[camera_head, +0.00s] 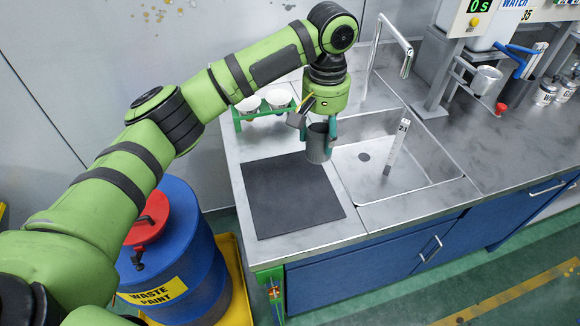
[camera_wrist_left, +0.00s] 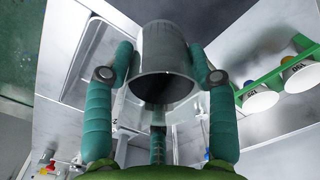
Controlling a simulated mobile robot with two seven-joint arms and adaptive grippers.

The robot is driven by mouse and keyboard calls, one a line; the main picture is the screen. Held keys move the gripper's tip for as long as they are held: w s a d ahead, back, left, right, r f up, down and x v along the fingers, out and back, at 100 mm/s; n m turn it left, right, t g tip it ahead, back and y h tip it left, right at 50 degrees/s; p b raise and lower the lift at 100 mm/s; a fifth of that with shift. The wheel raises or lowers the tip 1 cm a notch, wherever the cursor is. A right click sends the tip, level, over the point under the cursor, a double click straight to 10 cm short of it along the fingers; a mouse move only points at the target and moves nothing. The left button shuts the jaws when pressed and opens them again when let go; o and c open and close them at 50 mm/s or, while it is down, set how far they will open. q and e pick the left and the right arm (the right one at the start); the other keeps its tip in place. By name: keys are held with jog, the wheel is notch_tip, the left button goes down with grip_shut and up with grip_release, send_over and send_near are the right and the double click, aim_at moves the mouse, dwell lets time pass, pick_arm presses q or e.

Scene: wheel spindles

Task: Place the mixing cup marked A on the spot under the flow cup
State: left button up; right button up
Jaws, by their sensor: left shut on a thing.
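My left gripper (camera_head: 319,138) is shut on a grey metal cup (camera_head: 318,147) and holds it over the counter, between the dark mat and the sink. In the left wrist view the cup (camera_wrist_left: 163,50) sits between the two teal fingers (camera_wrist_left: 164,68), its dark opening facing the camera. No letter A can be read on it. A small metal cup (camera_head: 486,80) in a bracket on the stand at the back right looks like the flow cup. The spot under it is not clear to see. My right gripper is not in view.
A dark mat (camera_head: 290,195) lies left of the sink (camera_head: 420,182). A tall marked strip (camera_head: 396,148) stands in the sink, and a tap (camera_head: 406,62) rises behind. A green rack (camera_head: 238,122) holds white cups. Jars (camera_head: 545,93) stand far right. A blue waste drum (camera_head: 190,255) stands front left.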

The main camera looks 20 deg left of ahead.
pick_arm(q)
jog(key=s+a+f, duration=0.1)
jog(key=f, duration=0.1)
jog(key=s+a+f+p, duration=0.1)
jog(key=s+a+f, duration=0.1)
jog(key=f, duration=0.1)
jog(key=s+a+f+p, duration=0.1)
jog(key=a+f, duration=0.1)
jog(key=f, duration=0.1)
jog(key=shift+s+a, duration=0.1)
jog(key=shift+s, duration=0.15)
jog(key=shift+f, duration=0.15)
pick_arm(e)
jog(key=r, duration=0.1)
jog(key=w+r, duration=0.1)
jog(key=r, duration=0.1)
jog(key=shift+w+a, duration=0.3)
pick_arm(q)
jog(key=o, duration=1.3)
jog(key=shift+f, duration=0.1)
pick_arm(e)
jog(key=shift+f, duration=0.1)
